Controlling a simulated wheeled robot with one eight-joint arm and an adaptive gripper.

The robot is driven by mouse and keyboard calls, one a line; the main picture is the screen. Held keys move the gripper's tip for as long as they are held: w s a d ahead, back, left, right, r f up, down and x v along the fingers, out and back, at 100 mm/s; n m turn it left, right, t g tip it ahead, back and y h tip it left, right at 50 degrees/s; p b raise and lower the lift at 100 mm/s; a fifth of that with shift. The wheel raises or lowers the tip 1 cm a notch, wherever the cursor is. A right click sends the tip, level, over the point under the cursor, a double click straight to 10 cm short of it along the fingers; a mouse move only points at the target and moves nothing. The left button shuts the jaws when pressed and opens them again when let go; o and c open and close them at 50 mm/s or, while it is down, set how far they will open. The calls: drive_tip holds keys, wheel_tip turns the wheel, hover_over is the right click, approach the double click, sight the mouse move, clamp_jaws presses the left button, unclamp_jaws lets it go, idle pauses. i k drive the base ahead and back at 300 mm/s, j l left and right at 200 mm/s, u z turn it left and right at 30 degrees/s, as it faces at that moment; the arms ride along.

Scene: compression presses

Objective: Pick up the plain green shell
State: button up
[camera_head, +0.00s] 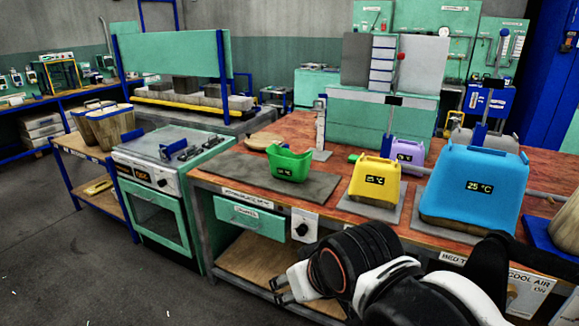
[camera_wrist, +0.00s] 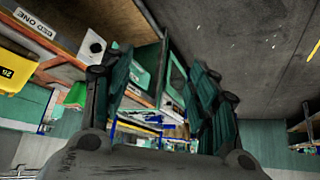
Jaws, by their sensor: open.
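A bright green shell (camera_head: 289,162) with an open, notched top and a small 25 °C display sits on the grey slab on the wooden bench in the head view. A green patch, probably this shell, shows partly hidden at the left in the wrist view (camera_wrist: 75,96). My gripper (camera_head: 279,290) is low in front of the bench, well below and apart from the green shell. In the wrist view its two fingers (camera_wrist: 158,78) are spread with nothing between them.
A yellow shell (camera_head: 374,182), a purple shell (camera_head: 408,153) and a large blue shell (camera_head: 478,185) stand right of the green one. A stove (camera_head: 165,170) adjoins the bench's left end. The grey slab (camera_head: 245,170) is bare left of the green shell. Floor is free at front left.

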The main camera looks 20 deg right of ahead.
sight(284, 164)
drive_tip(key=i+l+z, duration=0.1)
drive_tip(key=i+z, duration=0.25)
drive_tip(key=i+j+z, duration=0.1)
drive_tip(key=i+z, duration=0.25)
drive_tip(key=i, duration=0.25)
drive_tip(key=i+j+z, duration=0.15)
drive_tip(key=i+z, duration=0.2)
drive_tip(key=i, duration=0.1)
